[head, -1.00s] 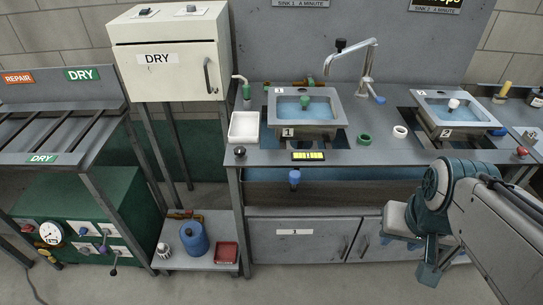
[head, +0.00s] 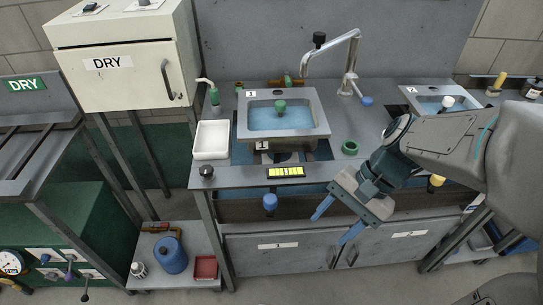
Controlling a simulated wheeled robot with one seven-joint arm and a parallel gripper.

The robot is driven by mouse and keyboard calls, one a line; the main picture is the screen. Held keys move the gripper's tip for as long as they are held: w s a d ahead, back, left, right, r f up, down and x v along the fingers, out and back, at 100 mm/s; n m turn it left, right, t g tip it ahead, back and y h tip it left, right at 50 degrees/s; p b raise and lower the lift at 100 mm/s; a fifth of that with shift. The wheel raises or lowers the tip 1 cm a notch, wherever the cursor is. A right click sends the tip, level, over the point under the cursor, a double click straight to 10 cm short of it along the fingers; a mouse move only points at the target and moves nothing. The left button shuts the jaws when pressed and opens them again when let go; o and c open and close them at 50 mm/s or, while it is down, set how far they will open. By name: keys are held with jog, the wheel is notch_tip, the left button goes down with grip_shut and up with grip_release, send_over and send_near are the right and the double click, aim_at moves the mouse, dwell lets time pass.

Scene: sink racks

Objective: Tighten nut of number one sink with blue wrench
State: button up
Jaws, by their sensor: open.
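The number one sink (head: 317,117) is a grey square basin with blue water and a green plug, labelled 1, raised over an opening in the counter. A dark fitting (head: 284,157) shows under it; I cannot tell whether this is its nut. A green ring (head: 350,147) lies on the counter to its right. I cannot make out a blue wrench. A blue knob-like part (head: 270,203) sits below the counter's front edge. My gripper (head: 337,221) is open and empty, in front of the cabinet, its blue fingers pointing down and left.
The counter (head: 238,176) carries a white tray (head: 211,140), a yellow display (head: 286,172) and a tall faucet (head: 351,75). The number two sink (head: 425,91) is at the right, partly behind my arm. A low shelf (head: 196,243) at left holds a blue canister (head: 171,254) and red tray (head: 205,267).

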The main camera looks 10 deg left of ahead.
aim_at(268, 202)
jog(key=w+a+m+g+y+b, duration=0.2)
jog(key=w+a+m+g+y, duration=0.1)
jog(key=w+a+m+y, duration=0.8)
notch_tip(268, 202, down, 7)
jog(key=s+d+n+b, duration=0.1)
jog(key=d+n+b, duration=0.1)
jog(key=shift+y, duration=0.4)
jog(key=p+x, duration=0.1)
jog(key=x, duration=0.4)
jog(key=shift+s+a, duration=0.3)
jog(key=shift+x, duration=0.75)
